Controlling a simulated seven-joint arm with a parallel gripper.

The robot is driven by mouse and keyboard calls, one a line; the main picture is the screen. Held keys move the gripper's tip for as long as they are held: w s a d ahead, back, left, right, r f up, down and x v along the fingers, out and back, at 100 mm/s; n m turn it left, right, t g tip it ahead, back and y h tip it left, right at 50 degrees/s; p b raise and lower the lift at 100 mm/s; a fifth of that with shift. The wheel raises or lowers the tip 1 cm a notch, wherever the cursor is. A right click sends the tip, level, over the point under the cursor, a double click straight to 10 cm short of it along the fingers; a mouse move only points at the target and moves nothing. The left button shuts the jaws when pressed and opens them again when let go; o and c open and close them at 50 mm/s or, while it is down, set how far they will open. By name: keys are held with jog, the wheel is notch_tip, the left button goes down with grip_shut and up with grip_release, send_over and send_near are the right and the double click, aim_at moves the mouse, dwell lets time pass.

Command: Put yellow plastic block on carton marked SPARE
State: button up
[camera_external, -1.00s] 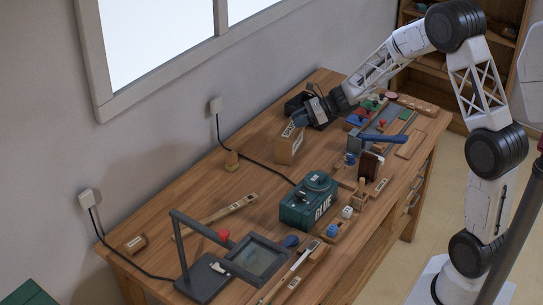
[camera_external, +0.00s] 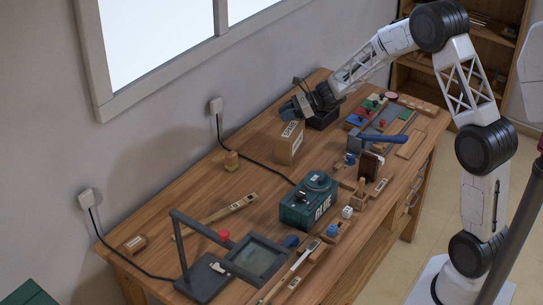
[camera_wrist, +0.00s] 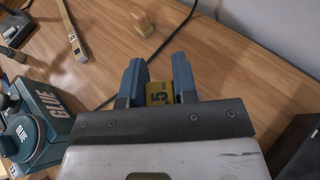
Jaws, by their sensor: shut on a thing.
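The carton marked SPARE (camera_external: 288,145) is a tan box standing on the bench, its label near the top. My gripper (camera_external: 287,111) is just above the carton in the external view, tilted down toward the left. In the wrist view my gripper (camera_wrist: 158,70) has its two blue fingers on either side of the yellow plastic block (camera_wrist: 159,93), which carries dark digits, and is shut on it. The block is hard to make out in the external view. I cannot pick out the carton in the wrist view, and the gap between block and carton is unclear.
A dark open box (camera_external: 323,117) stands right behind the carton. A green GLUE tin (camera_external: 308,203) is in front, with a blue-handled tool (camera_external: 383,139) to the right. A black cable (camera_external: 250,157) and a small wooden piece (camera_external: 231,160) lie to the left.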

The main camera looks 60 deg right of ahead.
aim_at(286, 129)
jog(key=shift+f, duration=1.75)
jog(key=shift+f, duration=0.15)
jog(key=o, duration=0.9)
jog(key=shift+s+d+r, duration=0.1)
jog(key=shift+s+r, duration=0.05)
jog(key=shift+r, duration=0.1)
jog(key=v, duration=1.1)
jog(key=shift+s+d+r, duration=0.2)
